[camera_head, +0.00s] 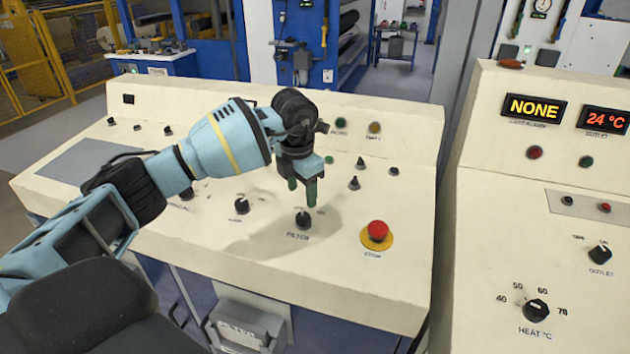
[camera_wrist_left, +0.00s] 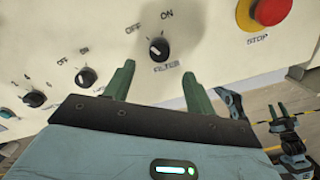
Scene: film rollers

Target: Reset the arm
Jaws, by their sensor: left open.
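My left arm reaches in from the left in the head view. Its left gripper (camera_head: 302,190) points down above the cream console (camera_head: 370,280), over the black filter knob (camera_head: 303,218). In the left wrist view the two green fingers of the left gripper (camera_wrist_left: 160,88) stand wide apart with nothing between them. The filter knob (camera_wrist_left: 158,48) shows beyond the fingertips, apart from them, with OFF and ON marked above it. My right gripper is not seen in the head view; a green-fingered gripper (camera_wrist_left: 282,115) shows small at the right of the left wrist view, its jaw state unclear.
A red stop button (camera_head: 377,232) on a yellow base sits right of the filter knob. Other knobs, such as a black one (camera_head: 242,205), stand on the console. A second console (camera_head: 480,250) with a heat knob (camera_head: 536,310) stands at the right. A yellow fence (camera_head: 45,60) is back left.

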